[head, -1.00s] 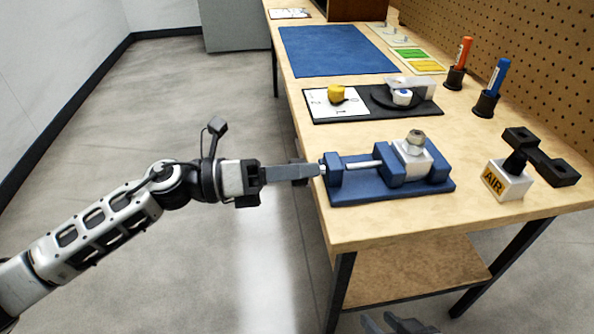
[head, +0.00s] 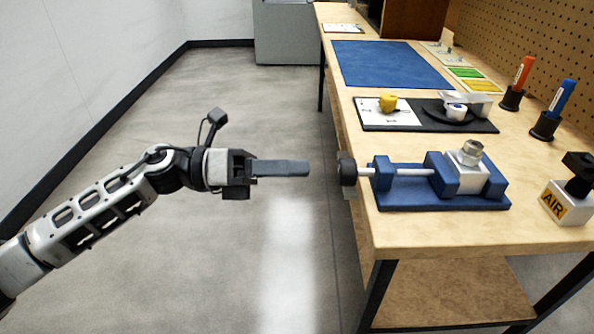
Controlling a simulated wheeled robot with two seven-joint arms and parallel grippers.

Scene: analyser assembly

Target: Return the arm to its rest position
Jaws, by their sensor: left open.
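My left arm comes in from the left in the head view, stretched out over the floor. My left gripper (head: 308,168) is open and empty, pointing right, a short gap left of the vise's dark knob (head: 347,169). The blue vise (head: 381,185) sits at the table's near left edge, its knob sticking out past the edge. A silver block with a metal fitting (head: 471,153) is in the vise jaws. My right gripper is not in view.
The wooden table (head: 420,229) fills the right side. It bears a blue mat (head: 388,63), a black tray (head: 483,126) with small parts, an AIR block (head: 562,203), and orange (head: 523,73) and blue (head: 560,97) markers in holders. The floor (head: 255,95) left of the table is clear.

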